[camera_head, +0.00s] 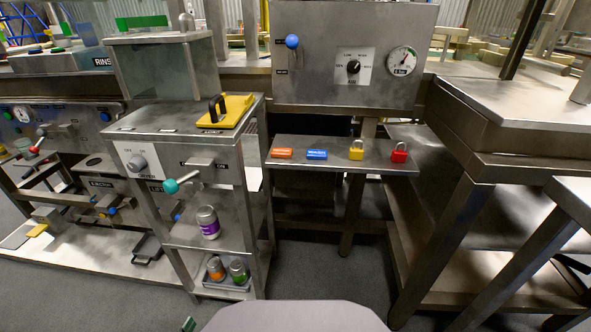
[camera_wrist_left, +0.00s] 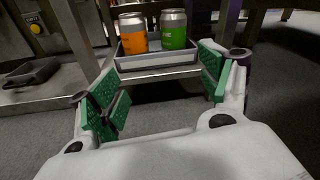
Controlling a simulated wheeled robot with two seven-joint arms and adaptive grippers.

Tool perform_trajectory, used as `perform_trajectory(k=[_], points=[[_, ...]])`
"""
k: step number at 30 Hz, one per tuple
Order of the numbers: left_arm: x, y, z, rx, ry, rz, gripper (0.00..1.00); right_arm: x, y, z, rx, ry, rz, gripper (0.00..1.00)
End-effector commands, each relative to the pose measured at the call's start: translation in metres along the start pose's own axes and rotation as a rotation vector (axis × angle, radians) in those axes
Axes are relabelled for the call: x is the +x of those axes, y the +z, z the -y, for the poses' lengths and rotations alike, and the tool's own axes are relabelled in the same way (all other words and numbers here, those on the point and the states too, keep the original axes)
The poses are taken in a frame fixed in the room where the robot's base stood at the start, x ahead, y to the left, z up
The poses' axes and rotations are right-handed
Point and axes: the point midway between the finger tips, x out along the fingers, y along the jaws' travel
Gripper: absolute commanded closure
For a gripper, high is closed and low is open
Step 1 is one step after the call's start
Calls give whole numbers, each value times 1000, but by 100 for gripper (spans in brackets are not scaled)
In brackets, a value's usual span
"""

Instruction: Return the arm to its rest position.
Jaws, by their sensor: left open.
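My left gripper (camera_head: 188,324) shows only as a small green fingertip at the bottom edge of the head view. In the left wrist view the left gripper (camera_wrist_left: 163,88) is open, with green pads on both fingers and nothing between them. Beyond the fingers, an orange can (camera_wrist_left: 132,34) and a green can (camera_wrist_left: 174,30) stand upright in a grey tray (camera_wrist_left: 160,62), apart from the pads. The same tray (camera_head: 224,287) is on the low shelf in the head view. The rest of my left arm is hidden, and my right gripper is not in view.
A purple-labelled can (camera_head: 209,222) stands on the shelf above the tray. A machine with a teal-knobbed lever (camera_head: 172,186) rises over it. Padlocks and tags lie on a metal shelf (camera_head: 335,153). Grey floor (camera_head: 310,265) is open in front.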

Motion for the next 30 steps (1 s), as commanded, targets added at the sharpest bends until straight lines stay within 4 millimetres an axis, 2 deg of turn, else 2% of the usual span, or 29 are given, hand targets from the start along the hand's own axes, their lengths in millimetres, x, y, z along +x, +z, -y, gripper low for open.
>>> perform_trajectory(k=[15,30], points=[[39,30,-10,-500,222,-99,22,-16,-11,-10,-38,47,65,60],[50,65,4,-1039,478,-121,22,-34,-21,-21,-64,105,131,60]])
